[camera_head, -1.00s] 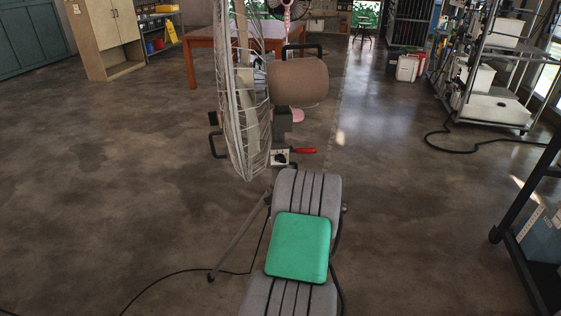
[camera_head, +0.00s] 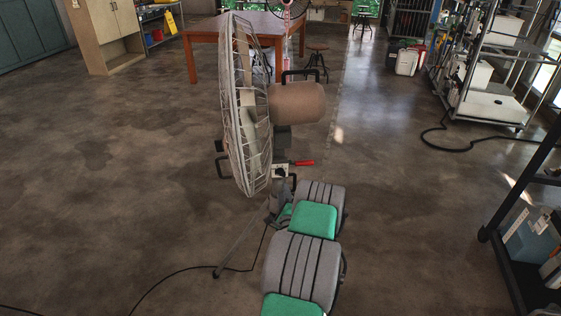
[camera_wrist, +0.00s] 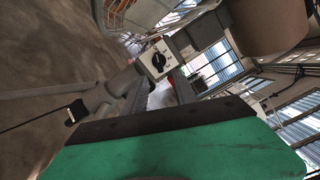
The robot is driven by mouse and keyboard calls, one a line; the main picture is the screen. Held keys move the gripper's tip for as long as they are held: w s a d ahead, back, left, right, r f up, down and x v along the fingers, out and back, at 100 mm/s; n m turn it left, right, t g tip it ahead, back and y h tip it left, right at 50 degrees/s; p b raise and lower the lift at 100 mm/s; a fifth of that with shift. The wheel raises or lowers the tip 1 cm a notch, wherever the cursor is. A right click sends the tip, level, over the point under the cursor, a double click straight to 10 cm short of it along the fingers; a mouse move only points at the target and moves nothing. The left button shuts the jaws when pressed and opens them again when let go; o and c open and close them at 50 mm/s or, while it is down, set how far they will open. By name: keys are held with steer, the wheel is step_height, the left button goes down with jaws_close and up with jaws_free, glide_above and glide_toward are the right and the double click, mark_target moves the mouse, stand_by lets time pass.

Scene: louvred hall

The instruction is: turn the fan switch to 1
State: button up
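The pedestal fan stands ahead of me, its wire cage (camera_head: 245,105) facing left and its brown motor housing (camera_head: 297,103) behind it. Below the housing is a pale switch plate (camera_head: 281,171), partly hidden by my arm. The wrist view shows the plate close up, with a black rotary knob (camera_wrist: 158,61) and small marks to its right. The marks are too small to read. My gripper (camera_wrist: 160,80) appears open, with two dark fingers apart and nothing between them. The knob lies just beyond the fingertips, seemingly untouched. In the head view my gripper is mostly hidden behind my arm.
A red-handled part (camera_head: 302,163) sticks out right of the switch plate. A black cable (camera_head: 190,270) runs over the floor at left. A wooden table (camera_head: 205,36) stands behind, and metal racks (camera_head: 490,95) line the right.

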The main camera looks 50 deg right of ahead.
mark_target(280, 175)
steer(key=p+x, duration=0.1)
steer(key=x, duration=0.8)
steer(key=shift+w+f+p, duration=0.15)
steer(key=shift+f+p, duration=0.1)
steer(key=shift+p, duration=0.15)
steer(key=shift+w+d+r, duration=0.1)
steer(key=shift+w+d, duration=0.15)
steer(key=shift+d, duration=0.1)
steer(key=shift+b, duration=0.4)
steer(key=shift+c, duration=0.3)
jaws_close()
stand_by(0.4)
